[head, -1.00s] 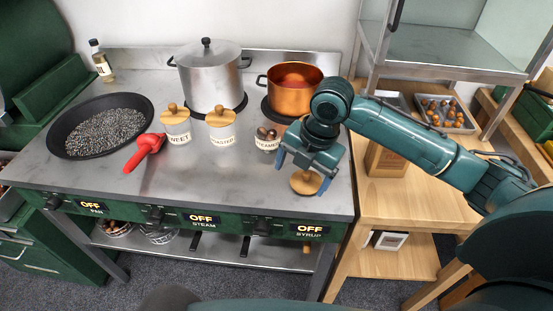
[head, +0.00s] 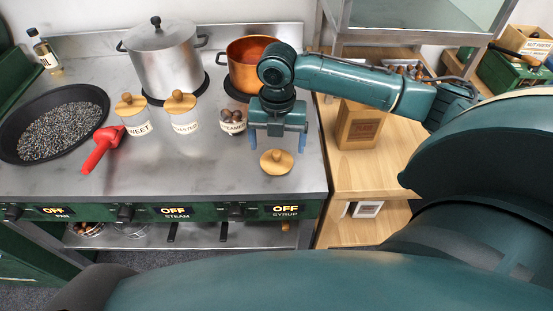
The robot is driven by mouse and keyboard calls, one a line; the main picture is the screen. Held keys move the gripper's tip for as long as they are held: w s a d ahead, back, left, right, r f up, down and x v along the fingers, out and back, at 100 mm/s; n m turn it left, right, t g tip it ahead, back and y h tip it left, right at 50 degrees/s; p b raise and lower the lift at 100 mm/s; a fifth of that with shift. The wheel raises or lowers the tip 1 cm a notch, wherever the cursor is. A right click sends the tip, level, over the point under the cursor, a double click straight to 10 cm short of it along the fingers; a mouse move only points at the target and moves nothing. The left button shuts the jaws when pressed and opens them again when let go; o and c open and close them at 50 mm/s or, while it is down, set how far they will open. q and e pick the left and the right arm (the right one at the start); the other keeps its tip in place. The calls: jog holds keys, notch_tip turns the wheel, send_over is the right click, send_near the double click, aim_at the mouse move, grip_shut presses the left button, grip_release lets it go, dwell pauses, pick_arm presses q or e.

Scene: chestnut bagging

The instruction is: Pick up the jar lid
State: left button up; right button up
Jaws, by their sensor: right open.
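The jar lid (head: 275,163) is a round wooden disc with a knob on top. It lies on the steel counter near the front right. My right gripper (head: 277,144) is open, its two blue fingers pointing down toward the front. The fingertips show just behind the lid, one to each side, with nothing between them; whether they are above the lid or level with it I cannot tell. The open jar marked STEAMED (head: 232,122), with brown chestnuts in it, stands left of the gripper. My left gripper is not in view.
Two lidded jars, SWEET (head: 135,126) and ROASTED (head: 184,124), stand further left. A red scoop (head: 101,149) lies by the black pan (head: 14,150). A steel pot (head: 166,68) and a copper pot (head: 239,76) stand behind. The counter in front of the jars is clear.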

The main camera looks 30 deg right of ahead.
aim_at(277, 152)
notch_tip(277, 152, down, 4)
jog(key=shift+f, duration=0.45)
jog(key=c, duration=0.8)
jog(key=shift+r, duration=0.1)
